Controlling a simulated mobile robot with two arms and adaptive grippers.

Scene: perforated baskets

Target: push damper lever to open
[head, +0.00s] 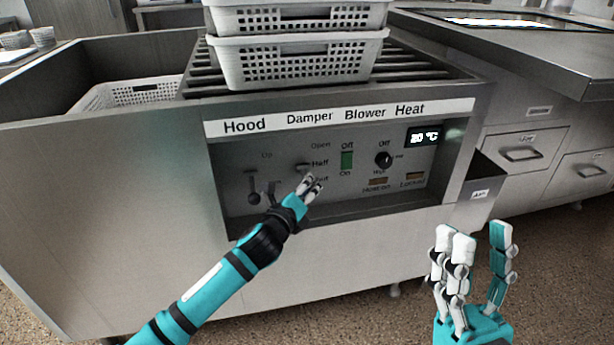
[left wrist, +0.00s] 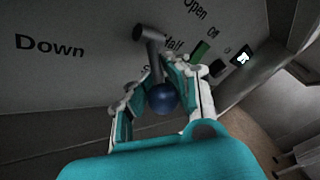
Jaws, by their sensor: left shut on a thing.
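The damper lever (head: 303,167) sticks out of the control panel under the "Damper" label, beside the "Half" marking. In the left wrist view its metal shaft (left wrist: 153,58) ends in a dark blue ball knob (left wrist: 163,98). My left gripper (head: 313,184) is at the lever, its fingers closed around the knob from both sides. These fingers hide the knob in the head view. "Open" is printed above "Half"; the lowest marking is partly covered by my fingers. My right gripper (head: 473,255) is open and empty, in front of the counter at the lower right.
The hood lever (head: 254,190) hangs left of my left gripper. A green blower switch (head: 347,160) and a black heat knob (head: 384,160) sit to the right. White perforated baskets (head: 290,65) are stacked on the grate above. Another basket (head: 125,93) lies in the basin at left.

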